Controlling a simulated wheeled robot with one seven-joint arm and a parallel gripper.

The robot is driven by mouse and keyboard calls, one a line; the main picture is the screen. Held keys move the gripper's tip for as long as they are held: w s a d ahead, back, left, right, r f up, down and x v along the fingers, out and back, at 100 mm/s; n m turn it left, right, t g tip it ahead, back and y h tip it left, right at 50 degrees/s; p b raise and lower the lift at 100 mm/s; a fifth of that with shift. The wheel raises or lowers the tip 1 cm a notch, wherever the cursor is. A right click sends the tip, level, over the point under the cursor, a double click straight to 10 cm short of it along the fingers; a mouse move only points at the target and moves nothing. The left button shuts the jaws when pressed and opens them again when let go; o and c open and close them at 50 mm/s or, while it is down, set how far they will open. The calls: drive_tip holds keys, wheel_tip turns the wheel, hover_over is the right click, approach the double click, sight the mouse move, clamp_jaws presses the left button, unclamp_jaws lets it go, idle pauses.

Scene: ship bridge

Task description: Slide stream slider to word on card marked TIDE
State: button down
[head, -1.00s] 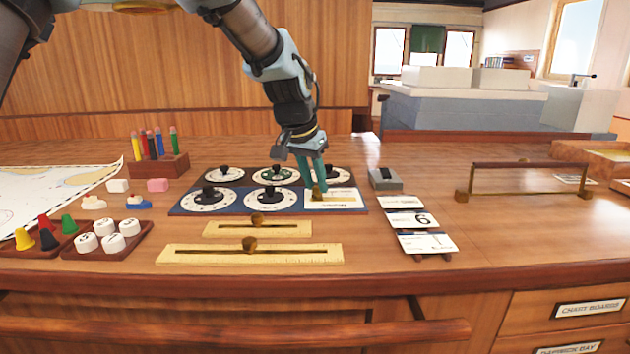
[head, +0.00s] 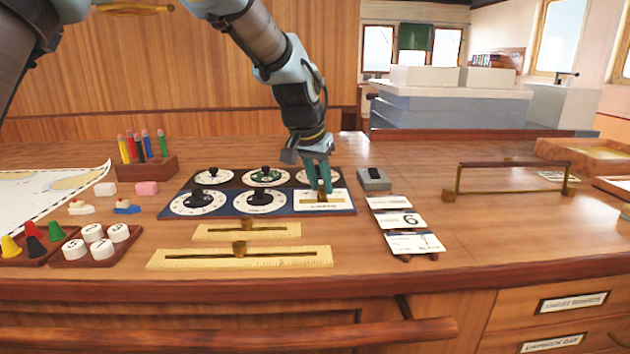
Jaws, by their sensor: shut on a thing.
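My gripper (head: 318,186) is shut on the small brass knob (head: 322,192) of a slider on the white plate (head: 338,205) at the front right of the blue dial panel. The plate has lettering too small to read.
Round dials (head: 197,202) fill the rest of the panel. Two ruler sliders (head: 290,258) lie in front. A grey box (head: 374,180) stands right of the panel, with a brass-railed bar (head: 513,165) farther right. Peg holder, tokens and chart lie left.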

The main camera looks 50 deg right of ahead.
drive_tip(key=c, duration=0.7)
unclamp_jaws()
drive_tip(key=shift+o, duration=0.2)
drive_tip(key=w+b+v, duration=0.1)
drive_tip(key=v, duration=0.9)
drive_tip(key=shift+s+a+r, duration=0.25)
drive_tip(key=shift+s+r, duration=0.05)
drive_tip(key=shift+s, duration=0.2)
